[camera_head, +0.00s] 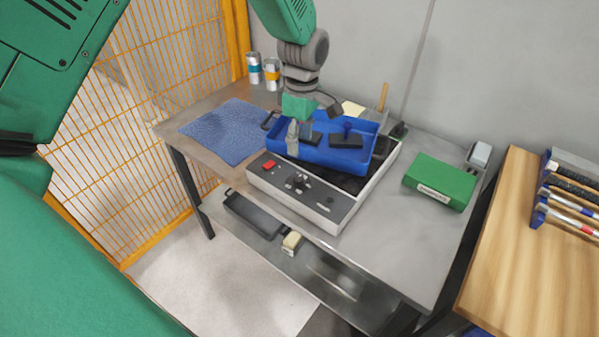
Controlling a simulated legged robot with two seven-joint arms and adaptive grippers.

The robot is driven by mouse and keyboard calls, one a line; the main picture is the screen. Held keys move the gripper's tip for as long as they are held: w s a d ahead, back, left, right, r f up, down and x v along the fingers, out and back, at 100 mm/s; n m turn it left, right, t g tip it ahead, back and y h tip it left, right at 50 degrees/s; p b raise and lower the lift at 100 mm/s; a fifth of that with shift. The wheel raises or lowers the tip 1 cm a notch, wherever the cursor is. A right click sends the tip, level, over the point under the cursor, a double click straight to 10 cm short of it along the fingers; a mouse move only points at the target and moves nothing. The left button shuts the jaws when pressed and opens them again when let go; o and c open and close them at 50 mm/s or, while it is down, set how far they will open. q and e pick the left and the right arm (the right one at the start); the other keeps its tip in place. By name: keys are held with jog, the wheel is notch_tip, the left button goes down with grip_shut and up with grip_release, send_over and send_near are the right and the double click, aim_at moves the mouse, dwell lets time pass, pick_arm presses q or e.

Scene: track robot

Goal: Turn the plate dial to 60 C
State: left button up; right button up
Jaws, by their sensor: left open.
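The white plate unit (340,225) stands on the metal table with its sloping grey control panel facing me. A dark dial (299,182) sits on the panel, with small pale markings around it, too small to read. A red switch (268,165) is to its left. A blue tray (362,167) rests on top of the unit and holds dark items. My left gripper (300,141) reaches down from above, over the tray's front left part, behind and above the dial. It is open and apart from the dial. My right gripper is not in view.
A green labelled box (440,180) stands on the table to the right. A blue mat (226,131) lies at left and cans (271,73) stand behind. A wooden bench (525,262) is at far right. An orange mesh fence (165,75) borders the left.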

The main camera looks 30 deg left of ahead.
pick_arm(q)
send_over(296, 177)
jog(key=d, duration=0.2)
jog(key=f, duration=0.6)
jog(key=shift+w, duration=0.25)
jog(key=a+f, duration=0.1)
jog(key=f, duration=0.1)
jog(key=a+f, duration=0.2)
jog(key=f, duration=0.1)
jog(key=shift+s+a+f, duration=0.1)
jog(key=shift+a+f, duration=0.05)
jog(key=shift+f, duration=0.4)
jog(key=shift+d, duration=0.3)
jog(key=shift+d+r, duration=0.2)
jog(key=shift+d, duration=0.95)
jog(key=shift+c, duration=0.4)
jog(key=shift+d, duration=0.1)
jog(key=c, duration=0.6)
jog(key=shift+a, duration=0.2)
grip_shut()
jog(key=shift+s+a+f, duration=0.1)
jog(key=shift+a, duration=0.6)
jog(key=shift+a+f, duration=0.1)
jog(key=shift+a, duration=0.15)
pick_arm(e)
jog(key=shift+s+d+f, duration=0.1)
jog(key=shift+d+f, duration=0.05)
pick_arm(q)
jog(key=shift+d, duration=0.15)
